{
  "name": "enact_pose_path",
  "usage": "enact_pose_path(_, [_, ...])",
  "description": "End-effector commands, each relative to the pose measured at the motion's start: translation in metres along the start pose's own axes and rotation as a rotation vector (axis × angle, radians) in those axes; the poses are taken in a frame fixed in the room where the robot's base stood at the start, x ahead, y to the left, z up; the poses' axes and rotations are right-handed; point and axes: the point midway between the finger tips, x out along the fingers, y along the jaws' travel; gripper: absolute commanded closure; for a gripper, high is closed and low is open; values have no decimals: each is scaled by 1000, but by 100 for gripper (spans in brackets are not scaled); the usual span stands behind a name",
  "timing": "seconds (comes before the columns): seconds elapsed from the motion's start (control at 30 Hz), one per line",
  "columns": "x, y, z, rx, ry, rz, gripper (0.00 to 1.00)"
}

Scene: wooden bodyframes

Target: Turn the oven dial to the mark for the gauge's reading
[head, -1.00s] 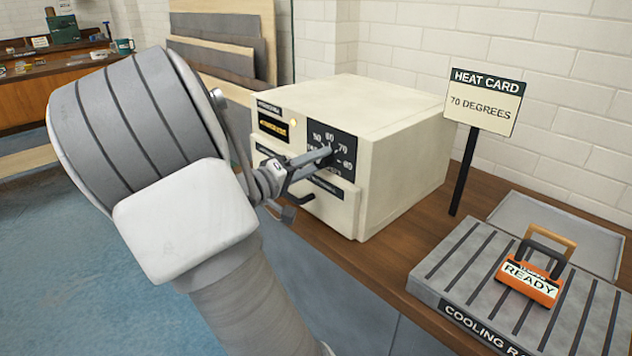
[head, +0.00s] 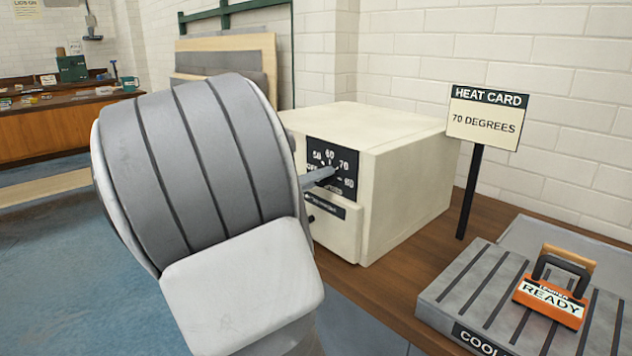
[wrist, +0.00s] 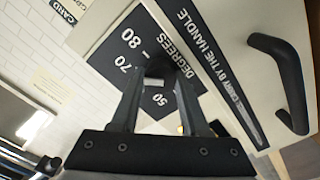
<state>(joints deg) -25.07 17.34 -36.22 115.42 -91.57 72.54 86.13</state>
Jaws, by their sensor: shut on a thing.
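The cream oven (head: 390,165) stands on the bench. Its black dial panel (head: 345,160) has marks 50, 60, 70 and 80. The heat card (head: 485,118) on a black post reads 70 degrees. The tip of my gripper (head: 318,177) reaches the panel, largely behind my arm.
A grey cooling rack (head: 450,292) with an orange READY tag (head: 550,300) lies at the right. A dark handle (wrist: 290,80) sticks out from the oven front beside my gripper. Blue floor is clear at the left.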

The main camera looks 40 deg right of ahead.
Motion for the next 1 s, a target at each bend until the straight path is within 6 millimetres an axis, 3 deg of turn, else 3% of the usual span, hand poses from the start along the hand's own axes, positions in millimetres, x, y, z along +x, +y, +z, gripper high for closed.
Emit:
enact_pose_path(0.13, [-1, 0, -1, 1, 2, -1, 100])
enact_pose_path(0.17, [-1, 0, -1, 1, 2, -1, 50])
enact_pose_path(0.3, [0, 0, -1, 0, 2, -1, 25])
enact_pose_path(0.67, [-4, 0, -1, -1, 1, -1, 25])
enact_pose_path(0.83, [-28, 1, -3, -1, 3, -5, 25])
enact_pose_path(1.0, [-69, 1, -3, -2, 5, -5, 25])
